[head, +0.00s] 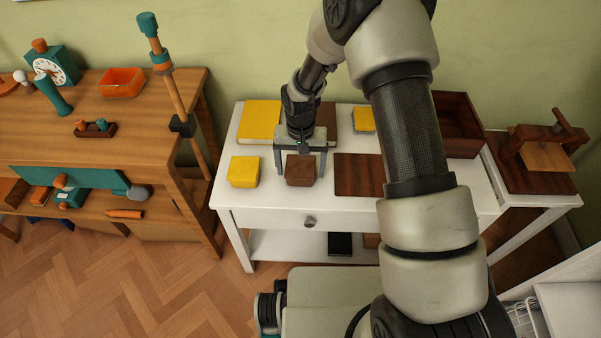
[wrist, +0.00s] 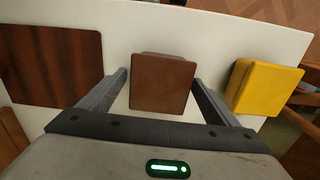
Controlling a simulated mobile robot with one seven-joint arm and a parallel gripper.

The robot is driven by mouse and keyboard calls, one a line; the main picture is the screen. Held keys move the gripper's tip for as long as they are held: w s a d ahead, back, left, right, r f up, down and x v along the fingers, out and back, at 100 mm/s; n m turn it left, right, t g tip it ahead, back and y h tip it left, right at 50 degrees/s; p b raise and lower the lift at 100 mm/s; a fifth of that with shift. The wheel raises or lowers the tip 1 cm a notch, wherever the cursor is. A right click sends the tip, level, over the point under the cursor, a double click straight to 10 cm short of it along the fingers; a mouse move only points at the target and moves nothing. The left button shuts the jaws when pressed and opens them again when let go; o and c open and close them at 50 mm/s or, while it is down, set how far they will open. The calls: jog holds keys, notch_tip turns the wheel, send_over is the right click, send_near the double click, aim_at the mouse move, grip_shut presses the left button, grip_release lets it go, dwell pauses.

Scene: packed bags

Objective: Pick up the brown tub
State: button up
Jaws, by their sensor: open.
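The brown tub (head: 300,171) is a small squarish block-like container with a flat brown top, near the front edge of the white table. In the wrist view the tub (wrist: 162,83) lies between the two fingers, with a visible gap on each side. My gripper (head: 301,172) is open and points down over the tub, one finger to its left and one to its right. In the wrist view my gripper (wrist: 160,88) holds nothing. The lower sides of the tub are mostly hidden from the wrist camera.
A yellow tub (head: 243,171) stands left of the brown tub; it also shows in the wrist view (wrist: 264,88). A dark wooden board (head: 358,175) lies to the right. A yellow book-like item (head: 260,121) and a brown box (head: 458,125) are farther back on the white table (head: 228,194).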

jog(key=shift+f, duration=0.4)
jog(key=c, duration=1.1)
jog(key=shift+r, duration=0.2)
